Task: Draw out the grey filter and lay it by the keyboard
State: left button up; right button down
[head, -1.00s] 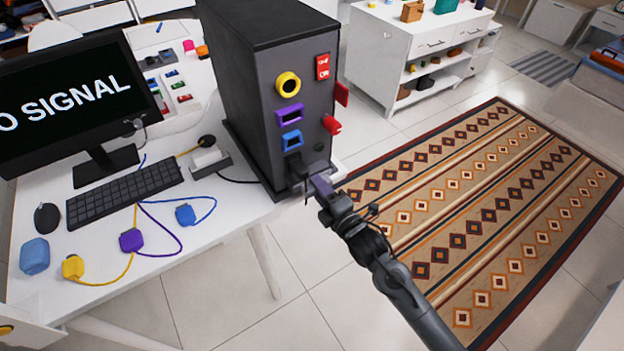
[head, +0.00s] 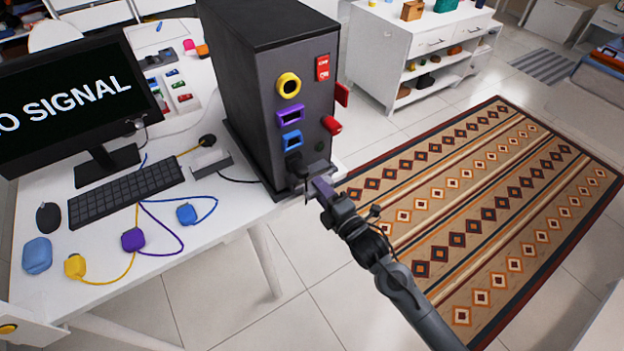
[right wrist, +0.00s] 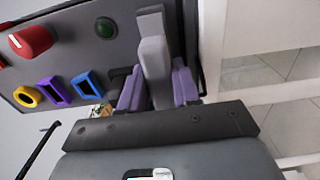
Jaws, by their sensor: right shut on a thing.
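The grey filter (right wrist: 155,62) is a light grey bar between the purple fingertips of my right gripper (right wrist: 158,88) in the right wrist view. Its far end meets the front panel of the dark tower (right wrist: 75,55); I cannot tell how much of it is still inside. In the head view my right gripper (head: 318,184) is shut on it at the tower's lower front corner, and a small grey part of the filter (head: 320,168) shows there. The black keyboard (head: 125,194) lies on the white desk, left of the tower (head: 245,110). My left gripper is not in view.
A mouse (head: 48,217), a purple plug (head: 133,239), a yellow plug (head: 75,266) and a blue plug (head: 187,214) with cables lie around the keyboard. A monitor (head: 75,100) stands behind it. Bare desk (head: 190,245) shows in front of the tower.

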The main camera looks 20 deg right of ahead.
jog(key=shift+s+d+p, duration=0.1)
jog(key=shift+s+p, duration=0.2)
jog(key=shift+s, duration=0.05)
jog(key=shift+s, duration=0.2)
dwell(0.4)
jog(key=shift+s+d+p, duration=0.25)
jog(key=shift+s+p, duration=0.25)
jog(key=shift+p, duration=0.1)
jog(key=shift+s, duration=0.1)
dwell(0.6)
jog(key=shift+s, duration=0.1)
jog(key=p+v, duration=0.2)
jog(key=v, duration=0.1)
jog(key=shift+s+d, duration=0.15)
jog(key=shift+s, duration=0.2)
dwell(0.6)
